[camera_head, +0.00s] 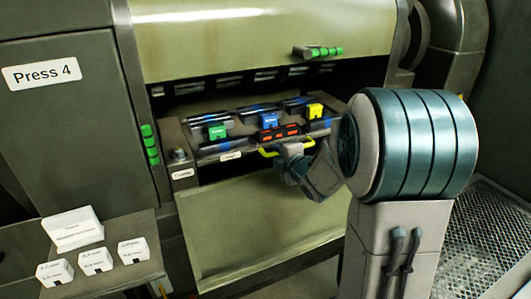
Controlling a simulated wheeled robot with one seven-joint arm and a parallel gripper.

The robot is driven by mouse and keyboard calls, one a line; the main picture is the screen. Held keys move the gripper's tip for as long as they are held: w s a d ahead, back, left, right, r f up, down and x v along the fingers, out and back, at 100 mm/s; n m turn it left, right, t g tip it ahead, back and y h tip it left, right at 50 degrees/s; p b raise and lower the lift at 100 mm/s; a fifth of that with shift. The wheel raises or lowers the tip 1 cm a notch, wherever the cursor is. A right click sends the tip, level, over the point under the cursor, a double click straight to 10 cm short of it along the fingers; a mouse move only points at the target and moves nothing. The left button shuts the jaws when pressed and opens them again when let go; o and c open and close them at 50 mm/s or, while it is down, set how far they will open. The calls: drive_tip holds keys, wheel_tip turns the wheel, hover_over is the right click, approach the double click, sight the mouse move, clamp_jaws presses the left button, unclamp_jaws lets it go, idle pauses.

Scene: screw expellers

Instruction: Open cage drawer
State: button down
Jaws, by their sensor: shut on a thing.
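The cage drawer (206,158) is in the middle of the press, below a dark slotted opening. Its top shows and it stands out from the opening, at least partly; how far I cannot tell. A yellow handle (268,153) is on its front, below a red-marked dark block. My gripper (290,149) is shut on the middle of this handle, coming from the lower right. The fingertips hide the handle's middle, and my wrist covers the drawer's right front.
Green (217,132), blue (269,119) and yellow (314,111) tags sit on the drawer's top. A pale sloping panel (250,225) lies below. White labelled boxes (95,261) stand on a shelf at lower left. A grated floor (498,245) is at right.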

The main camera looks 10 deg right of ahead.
drive_tip(key=c, duration=1.5)
unclamp_jaws()
drive_tip(key=shift+c, duration=0.2)
drive_tip(key=shift+s, duration=0.1)
drive_tip(key=v, duration=1.3)
drive_tip(key=shift+s+d+b, duration=0.15)
drive_tip(key=shift+s+b, duration=0.15)
drive_tip(key=shift+s, duration=0.05)
